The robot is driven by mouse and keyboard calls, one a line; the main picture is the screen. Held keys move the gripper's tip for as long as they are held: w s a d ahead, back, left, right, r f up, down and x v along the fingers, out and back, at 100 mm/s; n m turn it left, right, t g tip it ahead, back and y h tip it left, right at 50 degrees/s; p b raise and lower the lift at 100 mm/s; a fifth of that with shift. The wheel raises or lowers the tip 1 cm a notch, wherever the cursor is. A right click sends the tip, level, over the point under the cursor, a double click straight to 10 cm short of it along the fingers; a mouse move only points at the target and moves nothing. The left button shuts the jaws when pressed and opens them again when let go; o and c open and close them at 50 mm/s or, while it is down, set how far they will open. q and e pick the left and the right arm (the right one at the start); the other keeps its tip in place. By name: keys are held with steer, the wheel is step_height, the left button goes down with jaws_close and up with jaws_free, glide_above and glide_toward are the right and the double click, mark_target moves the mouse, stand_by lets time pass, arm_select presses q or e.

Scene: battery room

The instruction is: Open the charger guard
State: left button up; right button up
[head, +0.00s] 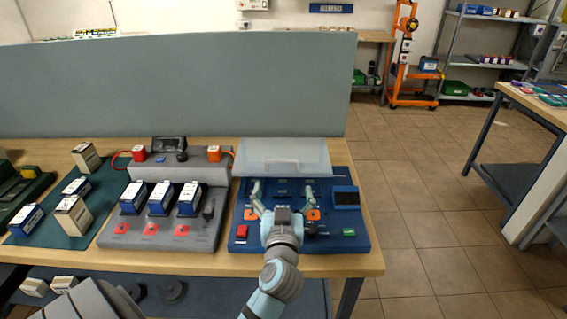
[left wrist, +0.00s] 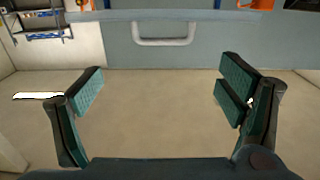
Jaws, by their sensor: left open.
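The charger guard (head: 285,155) is a pale, translucent panel at the back of the blue charger unit (head: 362,228). It looks raised and tilted up along the unit's rear edge, with a handle on its lower front edge. A pale handle (left wrist: 165,41) also shows at the top of the left wrist view, beyond my fingers. My left gripper (head: 282,187) is open above the charger unit, just in front of the guard, with nothing between its fingers; it also shows in the left wrist view (left wrist: 162,80). My left arm hides the unit's middle. My right gripper is not in view.
A grey charger (head: 115,237) with several blue-and-white batteries stands left of the blue unit. Boxes stand on a green mat (head: 30,242) farther left. A grey divider (head: 180,85) rises behind the table. Tiled floor (head: 420,200) is clear to the right.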

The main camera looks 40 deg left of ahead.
mark_target(282, 161)
arm_select(q)
steer(key=x, duration=1.2)
steer(key=shift+w+a+p, duration=0.2)
steer(key=shift+a+p, duration=0.1)
steer(key=shift+a, duration=0.05)
